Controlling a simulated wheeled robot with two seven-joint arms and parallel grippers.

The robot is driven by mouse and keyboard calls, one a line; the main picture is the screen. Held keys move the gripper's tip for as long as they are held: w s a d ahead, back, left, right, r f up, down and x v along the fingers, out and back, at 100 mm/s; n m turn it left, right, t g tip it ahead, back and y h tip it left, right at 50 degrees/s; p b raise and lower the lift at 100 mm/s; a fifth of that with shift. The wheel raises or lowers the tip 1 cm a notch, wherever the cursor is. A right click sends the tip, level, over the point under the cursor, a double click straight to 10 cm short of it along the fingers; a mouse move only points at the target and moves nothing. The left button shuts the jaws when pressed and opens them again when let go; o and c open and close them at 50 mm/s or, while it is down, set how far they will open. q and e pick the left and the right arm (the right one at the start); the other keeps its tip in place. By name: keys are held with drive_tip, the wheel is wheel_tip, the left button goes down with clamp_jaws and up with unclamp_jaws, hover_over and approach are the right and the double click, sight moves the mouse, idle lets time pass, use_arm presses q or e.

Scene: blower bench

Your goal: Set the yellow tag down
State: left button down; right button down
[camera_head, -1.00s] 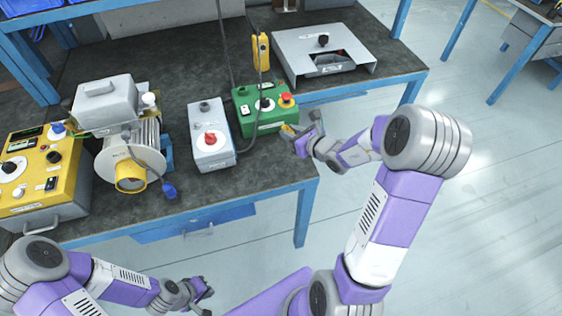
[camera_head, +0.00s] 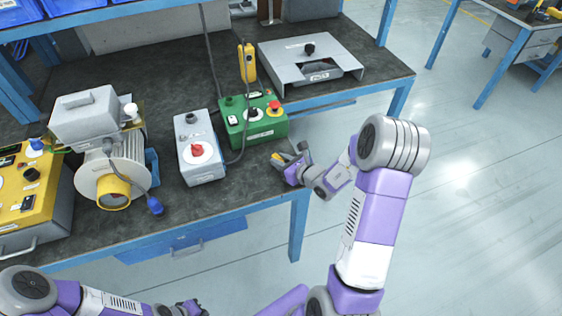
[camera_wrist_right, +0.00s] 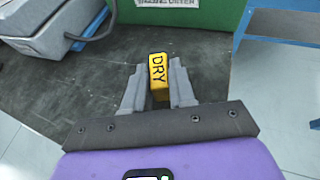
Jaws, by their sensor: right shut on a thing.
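The yellow tag (camera_wrist_right: 158,72), marked DRY, is held upright between the two grey fingers of my right gripper (camera_wrist_right: 157,86) in the right wrist view. In the head view, my right gripper (camera_head: 288,161) is over the bench's front right corner, just in front of the green control box (camera_head: 255,127). Only a small yellow part of the tag (camera_head: 276,157) shows there. I cannot tell if the tag touches the bench top. My left gripper (camera_head: 190,308) is at the bottom edge, off the bench and partly cut off.
The dark bench top (camera_head: 245,182) is bare in front of the green box. A grey box with a red knob (camera_head: 197,150) stands to the left, and a blower (camera_head: 110,170) beyond it. A grey metal stand (camera_head: 310,65) is behind.

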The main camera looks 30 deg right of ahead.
drive_tip(key=shift+f, duration=0.2)
drive_tip(key=c, duration=0.9)
unclamp_jaws()
drive_tip(key=shift+c, duration=0.2)
drive_tip(key=shift+r, duration=0.15)
